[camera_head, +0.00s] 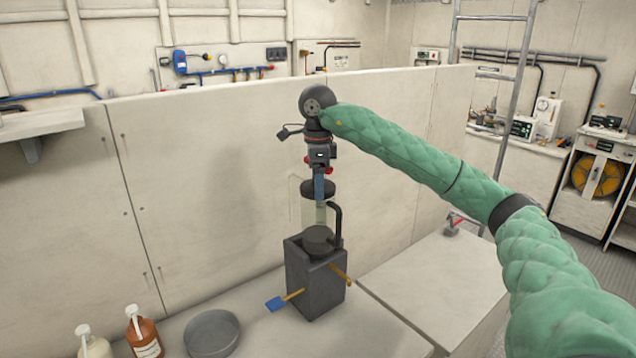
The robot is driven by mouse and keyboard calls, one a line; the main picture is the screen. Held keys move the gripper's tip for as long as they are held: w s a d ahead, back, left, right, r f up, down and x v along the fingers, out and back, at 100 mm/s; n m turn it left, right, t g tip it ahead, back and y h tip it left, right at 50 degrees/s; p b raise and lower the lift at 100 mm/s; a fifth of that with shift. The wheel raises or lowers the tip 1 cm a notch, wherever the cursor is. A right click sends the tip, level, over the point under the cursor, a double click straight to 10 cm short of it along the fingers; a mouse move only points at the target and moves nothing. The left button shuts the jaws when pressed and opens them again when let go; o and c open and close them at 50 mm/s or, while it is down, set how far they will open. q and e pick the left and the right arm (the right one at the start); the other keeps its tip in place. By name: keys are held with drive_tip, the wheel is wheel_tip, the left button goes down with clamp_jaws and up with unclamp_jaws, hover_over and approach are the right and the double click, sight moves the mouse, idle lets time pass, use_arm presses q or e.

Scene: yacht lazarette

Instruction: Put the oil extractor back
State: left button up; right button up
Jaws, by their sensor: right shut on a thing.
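The oil extractor (309,214) shows as an upright pale, see-through cylinder with a black cap and a black curved tube at its right side. My right gripper (319,178) comes down from above and is shut on its top end. The extractor's dark round lower part overlaps the top of a dark grey square holder (312,285) on the bench. I cannot tell how far it is inside the holder. My left gripper is not in view.
A blue-ended tool (276,303) and a yellow handle (342,275) stick out beside the holder. A grey round pan (212,335), a brown bottle (144,335) and a cream bottle (93,345) stand left. A panel (230,170) rises behind. The bench at right (430,280) is mostly clear.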

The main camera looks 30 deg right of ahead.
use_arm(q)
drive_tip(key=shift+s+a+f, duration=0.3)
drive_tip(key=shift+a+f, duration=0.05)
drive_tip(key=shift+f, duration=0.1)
use_arm(e)
drive_tip(key=shift+f, duration=0.55)
drive_tip(key=shift+f, duration=0.1)
drive_tip(key=o, duration=1.9)
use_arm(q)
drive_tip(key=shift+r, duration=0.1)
use_arm(e)
drive_tip(key=shift+s, duration=0.1)
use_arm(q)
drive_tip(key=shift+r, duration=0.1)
